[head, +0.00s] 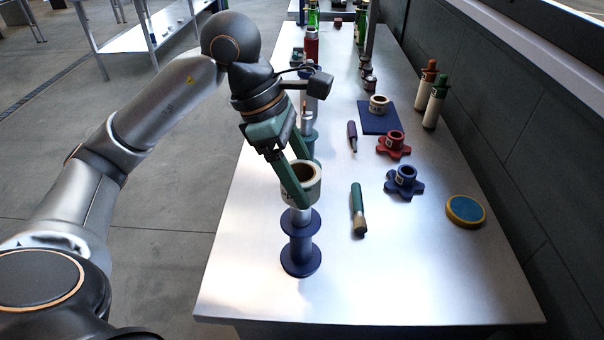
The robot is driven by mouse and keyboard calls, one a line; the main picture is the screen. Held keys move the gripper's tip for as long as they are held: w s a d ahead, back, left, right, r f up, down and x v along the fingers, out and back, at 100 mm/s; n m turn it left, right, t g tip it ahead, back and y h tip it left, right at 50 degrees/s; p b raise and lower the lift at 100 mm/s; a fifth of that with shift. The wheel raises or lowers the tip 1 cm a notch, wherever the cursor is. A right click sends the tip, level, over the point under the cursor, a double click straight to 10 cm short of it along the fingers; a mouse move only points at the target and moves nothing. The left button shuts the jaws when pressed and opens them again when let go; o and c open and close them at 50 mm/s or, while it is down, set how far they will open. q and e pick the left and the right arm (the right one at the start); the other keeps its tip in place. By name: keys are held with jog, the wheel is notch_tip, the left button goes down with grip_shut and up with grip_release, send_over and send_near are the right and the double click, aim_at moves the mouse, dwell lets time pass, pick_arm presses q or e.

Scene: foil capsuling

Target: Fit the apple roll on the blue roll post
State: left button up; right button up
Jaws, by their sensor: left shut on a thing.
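A cream roll (313,190) with a wide hole is held in my left gripper (296,182), whose green fingers are shut on its wall. The label on the roll is too small to read, so I cannot tell whether it is the apple one. Directly below stands the blue roll post (301,259), upright near the table's front left, with a dark blue base, an upper blue flange and a pale metal top. The roll is just above the upper flange, with pale metal showing between them. I cannot tell whether the post's tip is inside the hole. My right gripper is not in view.
To the right lie a green-handled brush (358,210), a blue star knob (404,182), a red star knob (393,144) and a round disc (465,210). Another roll (378,104) sits on a blue mat (380,124).

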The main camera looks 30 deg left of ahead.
pick_arm(q)
jog(key=shift+f+b, duration=0.45)
jog(key=shift+f, duration=0.15)
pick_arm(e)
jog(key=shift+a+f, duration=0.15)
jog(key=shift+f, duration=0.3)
pick_arm(q)
jog(key=shift+f+b, duration=0.9)
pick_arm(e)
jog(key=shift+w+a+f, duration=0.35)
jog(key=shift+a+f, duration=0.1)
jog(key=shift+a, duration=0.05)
pick_arm(q)
jog(key=shift+f+b, duration=0.35)
jog(key=shift+f, duration=0.1)
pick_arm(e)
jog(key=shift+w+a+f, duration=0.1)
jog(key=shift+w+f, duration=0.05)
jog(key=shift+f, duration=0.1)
pick_arm(q)
jog(key=shift+f+b, duration=1.25)
jog(key=shift+f, duration=0.05)
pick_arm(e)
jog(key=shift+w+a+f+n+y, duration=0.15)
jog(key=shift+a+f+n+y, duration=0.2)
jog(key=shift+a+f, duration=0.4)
